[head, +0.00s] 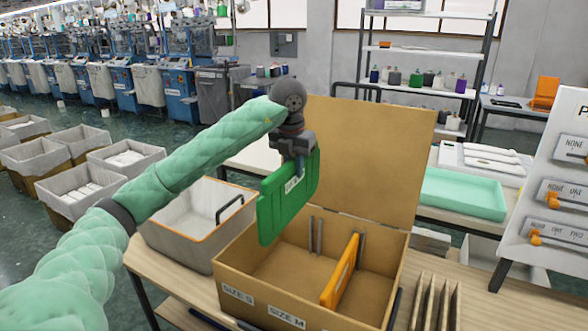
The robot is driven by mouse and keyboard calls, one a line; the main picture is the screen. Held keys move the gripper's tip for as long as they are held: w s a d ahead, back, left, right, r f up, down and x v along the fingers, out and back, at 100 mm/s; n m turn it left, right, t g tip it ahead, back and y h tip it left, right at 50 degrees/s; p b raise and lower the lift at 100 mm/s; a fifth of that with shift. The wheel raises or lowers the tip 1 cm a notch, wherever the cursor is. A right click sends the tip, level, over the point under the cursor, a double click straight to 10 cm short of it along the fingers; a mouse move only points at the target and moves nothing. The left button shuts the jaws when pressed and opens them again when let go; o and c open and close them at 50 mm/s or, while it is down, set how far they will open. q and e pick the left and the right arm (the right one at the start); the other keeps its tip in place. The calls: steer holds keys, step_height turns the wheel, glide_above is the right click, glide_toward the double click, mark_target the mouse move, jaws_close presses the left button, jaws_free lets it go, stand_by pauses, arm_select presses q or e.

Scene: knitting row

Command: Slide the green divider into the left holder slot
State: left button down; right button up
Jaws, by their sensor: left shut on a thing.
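My left gripper (295,150) is shut on the top edge of the green divider (287,200), which bears a white label. The divider hangs upright above the left part of the open cardboard box (237,275). The lower edge of the divider is near the box's left wall; I cannot tell whether it touches. A pair of metal posts (315,236) stands at the back wall, forming the left holder slot, to the right of the divider. An orange divider (341,270) stands in the box farther right, by another post pair. My right gripper is not in view.
The box's raised lid (371,150) stands behind. A grey bin (190,240) is at left, and a slotted wooden rack (436,305) at right. A mint tray (462,193) lies on the table behind right. A sign panel (560,200) stands at the right edge.

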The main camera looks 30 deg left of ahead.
arm_select(q)
steer(key=shift+r+p, duration=1)
steer(key=shift+r, duration=1.05)
steer(key=shift+r+p, duration=1.55)
steer(key=shift+r, duration=0.85)
